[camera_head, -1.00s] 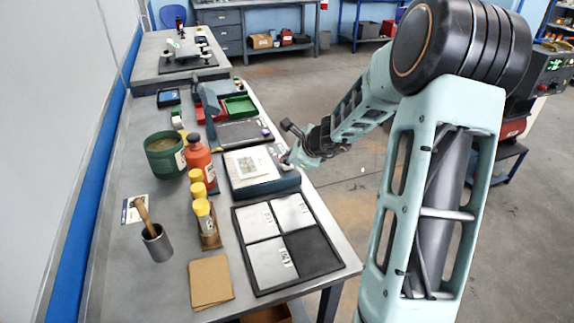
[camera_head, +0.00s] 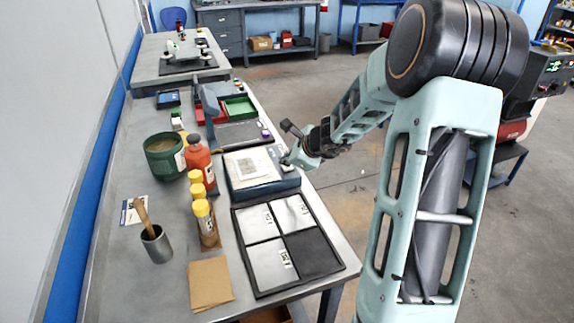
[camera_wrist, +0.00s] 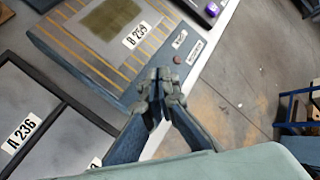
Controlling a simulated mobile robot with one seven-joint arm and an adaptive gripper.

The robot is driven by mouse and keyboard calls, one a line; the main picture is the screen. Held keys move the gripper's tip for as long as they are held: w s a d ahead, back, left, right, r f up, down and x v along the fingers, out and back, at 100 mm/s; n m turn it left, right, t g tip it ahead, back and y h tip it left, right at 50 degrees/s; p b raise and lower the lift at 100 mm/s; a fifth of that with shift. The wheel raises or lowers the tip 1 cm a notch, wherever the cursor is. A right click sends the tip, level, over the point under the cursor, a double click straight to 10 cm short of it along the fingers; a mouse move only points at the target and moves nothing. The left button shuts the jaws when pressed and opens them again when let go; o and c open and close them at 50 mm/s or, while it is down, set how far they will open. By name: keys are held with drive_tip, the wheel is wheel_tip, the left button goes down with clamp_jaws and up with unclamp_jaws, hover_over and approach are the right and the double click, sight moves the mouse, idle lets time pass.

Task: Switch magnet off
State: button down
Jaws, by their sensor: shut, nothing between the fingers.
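The magnet unit looks to be the blue box (camera_head: 262,186) at the bench's right edge, with a pale plate on top. The wrist view shows its striped top (camera_wrist: 75,48), a dark patch labelled B 259, and a small round reddish button (camera_wrist: 180,38) near its right edge, beside small labels. My gripper (camera_wrist: 160,82) is shut and empty, its fingertips at the box's near right edge, below the button in the picture. I cannot tell whether they touch the box. In the head view my gripper (camera_head: 288,163) is at the box's right side, its tips small and partly unclear.
A black-framed tray (camera_head: 238,240) with labelled grey plates lies in front of the box. A red bottle (camera_head: 199,163), yellow-capped bottles (camera_head: 202,208) and a green tub (camera_head: 163,160) stand to the left. Red and green bins (camera_head: 240,108) are behind.

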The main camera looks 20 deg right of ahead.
sight(286, 169)
wheel_tip(286, 169, up, 6)
drive_tip(key=p, duration=0.5)
idle(0.4)
